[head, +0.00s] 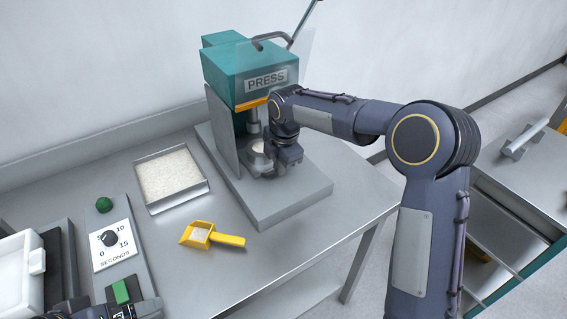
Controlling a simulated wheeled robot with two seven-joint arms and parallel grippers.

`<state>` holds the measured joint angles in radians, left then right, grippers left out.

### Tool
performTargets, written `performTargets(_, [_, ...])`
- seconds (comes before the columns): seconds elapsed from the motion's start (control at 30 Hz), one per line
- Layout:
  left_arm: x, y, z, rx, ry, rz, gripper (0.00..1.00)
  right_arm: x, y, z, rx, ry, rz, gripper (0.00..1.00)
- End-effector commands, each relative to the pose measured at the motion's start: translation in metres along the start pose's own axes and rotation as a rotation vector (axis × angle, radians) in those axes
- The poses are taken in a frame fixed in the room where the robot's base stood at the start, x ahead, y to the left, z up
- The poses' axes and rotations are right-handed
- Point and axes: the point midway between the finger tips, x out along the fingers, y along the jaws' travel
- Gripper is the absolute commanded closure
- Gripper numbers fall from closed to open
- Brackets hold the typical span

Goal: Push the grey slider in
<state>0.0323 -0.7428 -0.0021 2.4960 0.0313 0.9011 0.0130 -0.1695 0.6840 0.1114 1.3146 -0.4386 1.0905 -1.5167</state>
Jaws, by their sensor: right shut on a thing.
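My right gripper (272,172) is at the press (243,75), low in front of its column and under the ram. It is shut on a small round grey piece (258,150) with a pale top, mostly hidden by the fingers. I cannot tell whether this piece belongs to the grey slider. No other part at the press can be clearly made out as the slider. A dark part of my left gripper (105,310) shows at the bottom left edge, cut off by the frame; its jaws cannot be read.
A metal tray of white grains (208,190) and a yellow scoop (212,236) lie on the table left of the press. A timer panel (112,246) with a dial and a green knob (104,205) are further left. A grey handle (524,140) is on the right-hand bench.

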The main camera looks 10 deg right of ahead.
Motion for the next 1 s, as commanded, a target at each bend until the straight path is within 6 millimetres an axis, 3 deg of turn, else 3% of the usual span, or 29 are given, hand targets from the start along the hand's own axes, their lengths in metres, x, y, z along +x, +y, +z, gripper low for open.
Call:
performTargets(0.2, [0.001, 0.0, 0.001, 0.0, -0.001, 0.0, 0.0, -0.001, 0.001, 0.001, 0.0, -0.002, 0.004, 1.0])
performTargets(0.23, [0.001, 0.0, 0.001, 0.0, -0.001, 0.0, 0.0, -0.001, 0.001, 0.001, 0.0, -0.002, 0.004, 0.85])
performTargets(0.37, [0.001, 0.0, 0.001, 0.0, -0.001, 0.0, 0.0, -0.001, 0.0, 0.001, 0.001, -0.001, 0.003, 0.69])
performTargets(0.7, [0.001, 0.0, 0.001, 0.0, -0.001, 0.0, 0.0, -0.004, 0.0, 0.0, 0.001, -0.001, 0.003, 0.67])
performTargets(1.0, [0.001, -0.001, 0.001, 0.0, -0.001, 0.0, 0.0, -0.051, 0.001, 0.001, 0.002, -0.001, 0.005, 0.67])
